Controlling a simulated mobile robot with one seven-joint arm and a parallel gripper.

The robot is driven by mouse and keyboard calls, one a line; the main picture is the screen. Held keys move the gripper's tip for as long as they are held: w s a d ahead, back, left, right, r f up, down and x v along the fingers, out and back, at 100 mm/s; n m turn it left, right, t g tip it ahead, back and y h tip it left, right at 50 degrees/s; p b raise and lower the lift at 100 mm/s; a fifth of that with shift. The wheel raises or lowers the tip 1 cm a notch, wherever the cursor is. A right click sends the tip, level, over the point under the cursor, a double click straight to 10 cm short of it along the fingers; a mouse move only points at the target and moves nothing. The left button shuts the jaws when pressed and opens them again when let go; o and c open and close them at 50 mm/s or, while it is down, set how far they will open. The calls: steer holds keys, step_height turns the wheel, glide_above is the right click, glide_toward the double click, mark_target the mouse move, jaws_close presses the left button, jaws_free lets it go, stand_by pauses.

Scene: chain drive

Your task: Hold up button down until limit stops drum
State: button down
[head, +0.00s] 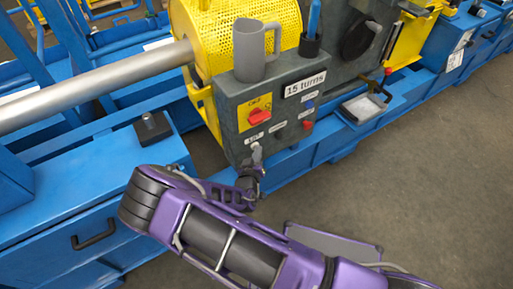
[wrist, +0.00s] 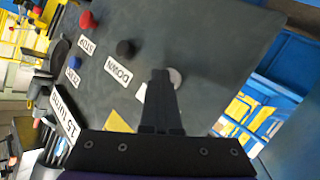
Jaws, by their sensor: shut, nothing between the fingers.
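The grey control panel (head: 235,110) carries a pale round button (wrist: 175,77) on its face. In the head view my gripper (head: 257,156) is at the panel's lower left. A black DOWN button (wrist: 125,48) sits beside it. A plate reading "15 turns" (head: 305,84) is on the panel. The drum is not clearly visible; a yellow perforated guard (head: 222,40) stands behind.
A red STOP button (wrist: 87,20) and a blue ZERO button (wrist: 75,62) are on the panel, with a red rotary switch (head: 260,117) on a yellow plate. A grey jug (head: 250,55) and black pen cup (head: 310,45) stand on top. Floor at right is clear.

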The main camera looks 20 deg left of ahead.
steer(key=shift+d, duration=0.1)
stand_by(0.3)
steer(key=shift+s+d, duration=0.6)
steer(key=shift+d, duration=0.1)
steer(key=shift+s+d+p, duration=0.75)
steer(key=shift+s+d, duration=0.9)
steer(key=shift+d, duration=0.2)
